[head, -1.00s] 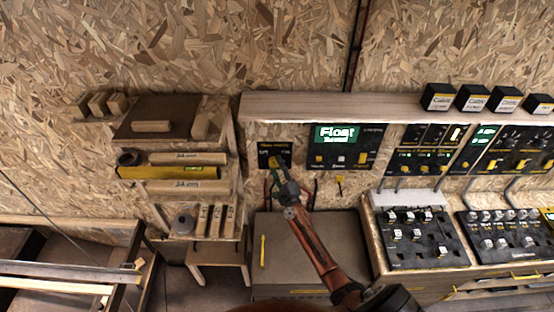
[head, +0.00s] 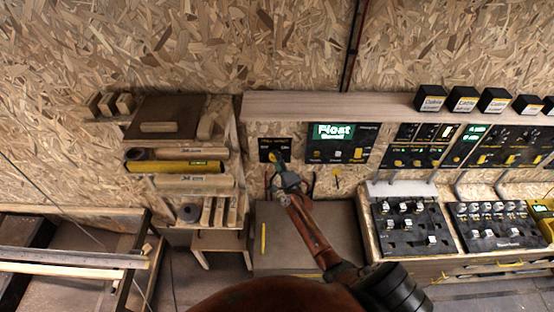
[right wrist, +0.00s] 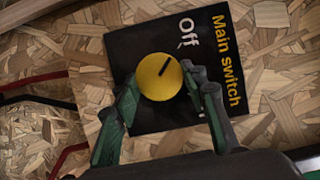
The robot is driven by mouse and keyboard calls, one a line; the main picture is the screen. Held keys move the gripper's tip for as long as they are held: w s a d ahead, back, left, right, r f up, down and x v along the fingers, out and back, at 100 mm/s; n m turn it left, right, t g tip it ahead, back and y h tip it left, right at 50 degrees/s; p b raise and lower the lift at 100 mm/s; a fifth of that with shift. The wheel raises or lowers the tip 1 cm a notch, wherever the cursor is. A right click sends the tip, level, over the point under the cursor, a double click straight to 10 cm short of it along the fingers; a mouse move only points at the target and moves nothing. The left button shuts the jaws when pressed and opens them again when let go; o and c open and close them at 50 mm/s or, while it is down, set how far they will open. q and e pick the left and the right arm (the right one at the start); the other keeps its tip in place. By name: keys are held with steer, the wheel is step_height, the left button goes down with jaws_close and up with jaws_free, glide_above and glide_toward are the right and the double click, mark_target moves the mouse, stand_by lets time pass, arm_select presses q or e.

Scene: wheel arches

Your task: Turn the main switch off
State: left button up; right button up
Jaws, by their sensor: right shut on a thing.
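The main switch is a black panel (head: 264,144) on the chipboard wall, left of the green-lit screen in the head view. In the right wrist view its round yellow knob (right wrist: 158,82) sits on the black panel (right wrist: 150,33), which carries the words "Main switch" and "Off". The knob's dark pointer line is angled up and right, roughly towards "Off". My right gripper (right wrist: 160,76) has one finger on each side of the knob and is shut on it. In the head view the right gripper (head: 280,168) covers part of the panel. My left gripper is not in view.
A screen panel (head: 334,132) with switches is to the right, under a wooden shelf (head: 330,104). Control boards (head: 410,230) stand further right. A wooden rack (head: 170,130) is on the left. A brown cabinet (head: 300,235) stands below the switch.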

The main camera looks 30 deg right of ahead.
steer(key=shift+a, duration=0.1)
steer(key=o, duration=1.2)
steer(key=shift+c, duration=0.2)
steer(key=s+a, duration=0.2)
steer(key=s, duration=1)
steer(key=shift+w+d, duration=0.1)
